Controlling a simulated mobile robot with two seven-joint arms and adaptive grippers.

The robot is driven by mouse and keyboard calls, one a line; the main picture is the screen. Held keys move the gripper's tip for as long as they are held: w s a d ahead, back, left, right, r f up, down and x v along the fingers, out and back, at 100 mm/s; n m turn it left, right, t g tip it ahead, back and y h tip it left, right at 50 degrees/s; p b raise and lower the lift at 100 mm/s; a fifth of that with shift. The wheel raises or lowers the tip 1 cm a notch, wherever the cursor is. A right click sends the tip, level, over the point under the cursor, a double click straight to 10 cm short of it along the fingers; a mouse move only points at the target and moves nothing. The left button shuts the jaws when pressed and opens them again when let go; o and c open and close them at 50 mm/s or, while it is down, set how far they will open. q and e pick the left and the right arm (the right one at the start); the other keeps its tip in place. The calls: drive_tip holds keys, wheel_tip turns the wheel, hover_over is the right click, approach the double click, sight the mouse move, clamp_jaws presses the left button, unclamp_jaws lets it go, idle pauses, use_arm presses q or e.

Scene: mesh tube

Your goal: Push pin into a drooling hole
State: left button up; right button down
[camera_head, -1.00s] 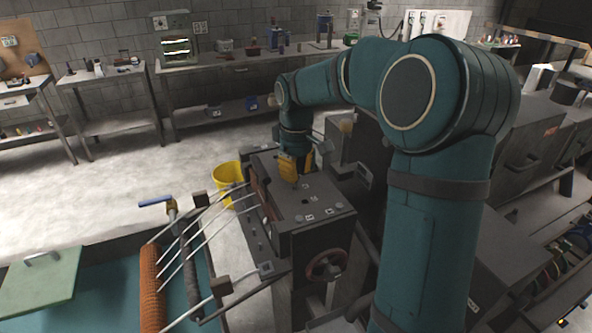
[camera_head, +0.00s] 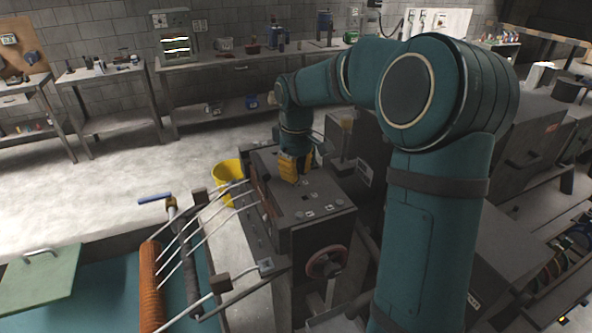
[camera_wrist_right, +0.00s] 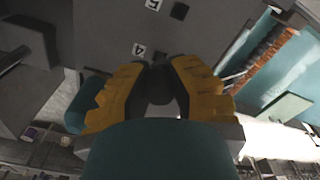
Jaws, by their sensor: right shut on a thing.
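The machine block (camera_head: 318,222) stands in the middle of the head view, its dark top marked with small white labels and holes. My right gripper (camera_head: 291,170) points down at the far part of this top, its yellow fingers seen from outside. In the right wrist view, my right gripper (camera_wrist_right: 158,88) is shut on a dark round pin (camera_wrist_right: 159,86) between its yellow fingers. The top lies beyond it, with labels 4 and 5 and a dark square hole (camera_wrist_right: 180,11) by the 5. My left gripper is out of view.
A yellow bucket (camera_head: 227,173) stands behind the machine block. Thin metal rods and an orange mesh tube (camera_head: 151,285) lie to the left. A red handwheel (camera_head: 326,262) sticks out in front. A grey box-like machine part rises right of the gripper.

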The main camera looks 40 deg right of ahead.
drive_tip(key=shift+f+b, duration=0.55)
drive_tip(key=shift+f, duration=0.35)
idle(0.7)
drive_tip(key=c, duration=0.9)
unclamp_jaws()
drive_tip(key=shift+c, duration=0.2)
drive_tip(key=shift+r, duration=0.1)
wheel_tip(320, 180, up, 12)
drive_tip(key=shift+f, duration=0.1)
